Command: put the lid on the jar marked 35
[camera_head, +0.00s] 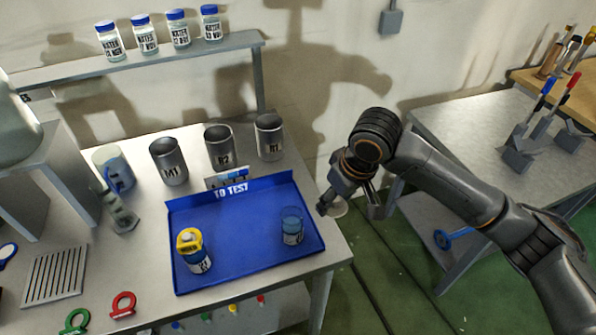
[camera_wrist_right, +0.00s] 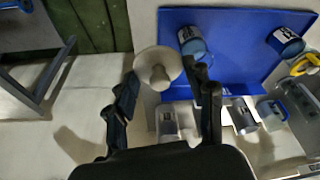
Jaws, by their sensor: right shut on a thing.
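My right gripper (camera_head: 346,209) hangs beyond the right edge of the blue tray. It is shut on a pale round lid (camera_head: 338,208), which also shows as a disc with a central knob between the fingers in the right wrist view (camera_wrist_right: 158,65). An open jar with blue contents (camera_head: 292,226) stands upright in the tray's right part, to the left of the gripper and apart from it. Its label is too small to read. A second jar (camera_head: 199,262) with a yellow top (camera_head: 189,239) stands in the tray's left part. My left gripper is not in view.
The blue tray (camera_head: 240,225), marked TO TEST, lies on the grey bench. Several metal cups, including one marked R1 (camera_head: 269,138), stand behind it. A beaker (camera_head: 113,168) stands at the left. The tray's middle is clear.

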